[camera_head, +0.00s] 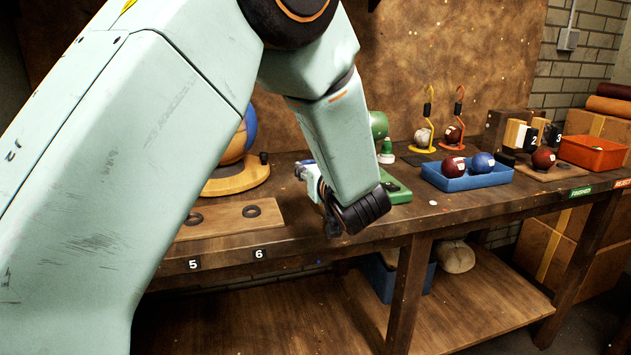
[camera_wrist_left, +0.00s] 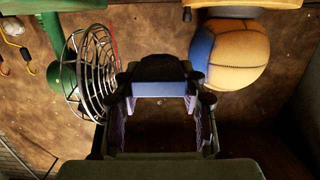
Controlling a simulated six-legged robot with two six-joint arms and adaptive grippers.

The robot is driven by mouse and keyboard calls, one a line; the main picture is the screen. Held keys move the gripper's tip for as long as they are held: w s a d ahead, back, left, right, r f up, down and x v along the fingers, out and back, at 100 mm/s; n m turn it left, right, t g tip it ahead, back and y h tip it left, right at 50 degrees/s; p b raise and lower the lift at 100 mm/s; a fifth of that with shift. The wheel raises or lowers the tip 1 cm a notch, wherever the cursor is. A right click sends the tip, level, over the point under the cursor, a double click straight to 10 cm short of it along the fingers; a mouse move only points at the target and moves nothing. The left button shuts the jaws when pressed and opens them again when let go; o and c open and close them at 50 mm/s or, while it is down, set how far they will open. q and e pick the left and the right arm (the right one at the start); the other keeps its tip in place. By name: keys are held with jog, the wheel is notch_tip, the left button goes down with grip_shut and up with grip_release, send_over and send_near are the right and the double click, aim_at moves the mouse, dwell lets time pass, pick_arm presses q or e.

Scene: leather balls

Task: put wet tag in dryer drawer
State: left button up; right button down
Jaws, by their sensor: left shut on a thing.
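My left gripper (camera_head: 326,198) hangs at the bench's front edge, partly hidden by its own wrist. In the left wrist view the gripper (camera_wrist_left: 160,98) has its fingers on either side of a dark piece (camera_wrist_left: 160,67), which I take to be the wet tag; its outline is unclear. The green dryer (camera_head: 379,127) stands behind my forearm, partly hidden; its round wire guard (camera_wrist_left: 92,72) shows in the left wrist view. A green base (camera_head: 398,193) sits on the bench below it. I cannot make out the drawer. My right gripper is not in view.
A blue-and-tan ball (camera_wrist_left: 236,52) sits on a wooden stand (camera_head: 240,180) behind my arm. A board with dark rings (camera_head: 252,211) lies left of the gripper. A blue tray (camera_head: 440,180) with two balls and an orange bin (camera_head: 592,153) stand right. The bench front (camera_head: 480,207) is mostly clear.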

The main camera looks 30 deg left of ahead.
pick_arm(q)
jog(key=shift+r, duration=0.65)
jog(key=shift+w+r, duration=0.15)
jog(key=shift+r, duration=0.15)
jog(key=d+m+t+h, duration=0.1)
jog(key=d+m+h, duration=0.1)
jog(key=h, duration=0.1)
jog(key=w+d+f+m+t+h, duration=0.1)
jog(key=d+m+t+h, duration=0.1)
jog(key=d, duration=0.1)
jog(key=d+f+m+t+h, duration=0.1)
jog(key=d+m+t+h, duration=0.1)
jog(key=d+m+h, duration=0.1)
jog(key=shift+w+f+h, duration=0.25)
jog(key=shift+w+h, duration=0.05)
jog(key=shift+w, duration=0.05)
jog(key=s+d+f+m+h, duration=0.4)
jog(key=s+f, duration=0.4)
jog(key=s, duration=0.2)
jog(key=s+d+f+m+g+h, duration=0.1)
jog(key=s+d+f+m+h, duration=0.3)
jog(key=s+d+f+h, duration=0.3)
jog(key=shift+s+f+m, duration=0.3)
jog(key=shift+s+f, duration=0.2)
jog(key=shift+s, duration=0.85)
jog(key=shift+d, duration=0.1)
